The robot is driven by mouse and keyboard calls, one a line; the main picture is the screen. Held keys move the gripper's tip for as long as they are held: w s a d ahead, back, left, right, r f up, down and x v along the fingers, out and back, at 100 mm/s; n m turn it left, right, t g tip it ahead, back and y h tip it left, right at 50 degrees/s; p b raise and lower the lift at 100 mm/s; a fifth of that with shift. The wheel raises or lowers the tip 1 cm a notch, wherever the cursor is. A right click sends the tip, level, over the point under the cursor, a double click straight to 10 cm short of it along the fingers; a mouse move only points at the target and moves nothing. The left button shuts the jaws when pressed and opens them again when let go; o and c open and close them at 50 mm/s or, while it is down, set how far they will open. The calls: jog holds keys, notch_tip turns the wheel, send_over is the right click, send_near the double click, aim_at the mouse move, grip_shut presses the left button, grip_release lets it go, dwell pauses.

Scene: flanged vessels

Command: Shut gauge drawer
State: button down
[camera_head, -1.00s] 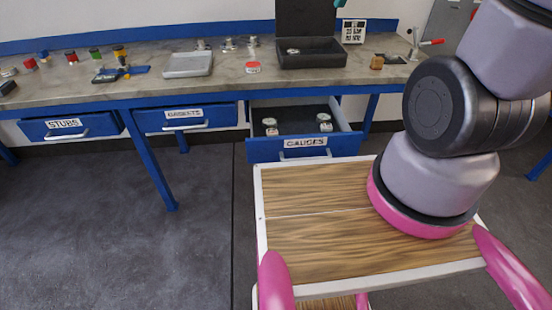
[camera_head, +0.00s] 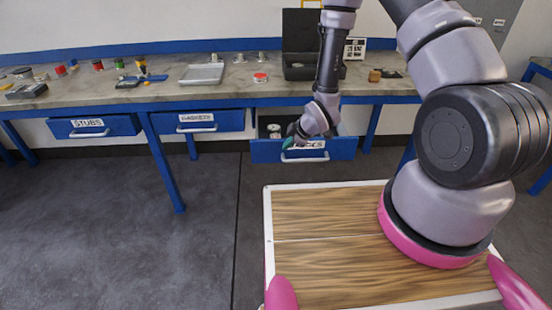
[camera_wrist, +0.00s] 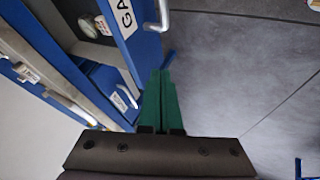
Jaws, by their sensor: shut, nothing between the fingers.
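The blue gauge drawer (camera_head: 268,155) stands pulled out under the bench, with its "GAUGES" label partly hidden behind my arm. A gauge (camera_head: 274,130) lies inside it. The wrist view shows the drawer front (camera_wrist: 128,42) at the upper left, with its light bar handle (camera_wrist: 164,18) sticking out. My gripper (camera_head: 287,144) is in front of the drawer face near the handle. Its green fingers (camera_wrist: 160,74) are together and empty, pointing toward the handle in the wrist view. I cannot tell whether they touch the drawer.
The gaskets drawer (camera_head: 228,121) and stubs drawer (camera_head: 70,128) are to the left and look shut. A blue bench leg (camera_head: 166,165) stands below. The bench top (camera_head: 150,90) holds a grey tray (camera_head: 202,74) and an open black case (camera_head: 298,72). Floor left of my wooden deck is clear.

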aim_at(275, 155)
jog(key=shift+n, duration=0.3)
jog(key=x, duration=1.2)
jog(key=shift+w+f, duration=0.1)
jog(key=shift+w, duration=0.6)
